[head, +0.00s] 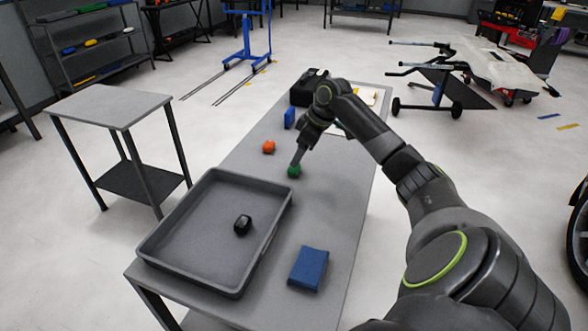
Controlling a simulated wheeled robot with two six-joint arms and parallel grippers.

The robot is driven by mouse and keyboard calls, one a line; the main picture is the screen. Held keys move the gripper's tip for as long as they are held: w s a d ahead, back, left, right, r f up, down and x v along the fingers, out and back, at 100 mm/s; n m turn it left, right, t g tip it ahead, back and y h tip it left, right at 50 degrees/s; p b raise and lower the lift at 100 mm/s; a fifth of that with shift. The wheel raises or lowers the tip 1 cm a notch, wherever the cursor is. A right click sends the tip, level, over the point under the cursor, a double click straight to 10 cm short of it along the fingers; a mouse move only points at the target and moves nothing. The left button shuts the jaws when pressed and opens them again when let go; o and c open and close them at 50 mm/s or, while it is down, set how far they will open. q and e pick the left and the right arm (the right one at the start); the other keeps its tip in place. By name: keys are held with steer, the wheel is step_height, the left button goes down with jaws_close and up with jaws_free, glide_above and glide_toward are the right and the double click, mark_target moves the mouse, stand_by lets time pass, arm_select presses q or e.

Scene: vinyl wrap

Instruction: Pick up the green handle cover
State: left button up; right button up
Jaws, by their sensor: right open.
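The green handle cover (293,171) is a small green piece on the grey table, right of the tray's far corner. My right gripper (297,162) points down at it from above, with its fingertips at or just over the cover. The jaws are open. I cannot tell whether the fingers touch the cover or straddle it. My right arm comes in from the lower right. My left gripper is not in view.
A grey tray (163,222) on the table holds a small black object (242,224). An orange piece (268,147), a blue block (289,118) and a black case (307,88) lie farther back. A blue folded cloth (308,268) lies in front. A side table (107,104) stands left.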

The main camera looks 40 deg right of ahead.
mark_target(294, 170)
steer(key=x, duration=0.3)
steer(key=shift+s+a+f+p, duration=0.1)
steer(key=shift+a+f+p, duration=0.15)
steer(key=shift+f+p, duration=0.15)
steer(key=shift+w+f, duration=0.25)
steer(key=shift+f, duration=0.35)
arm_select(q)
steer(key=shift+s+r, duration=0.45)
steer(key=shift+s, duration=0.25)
arm_select(e)
steer(key=c, duration=1.1)
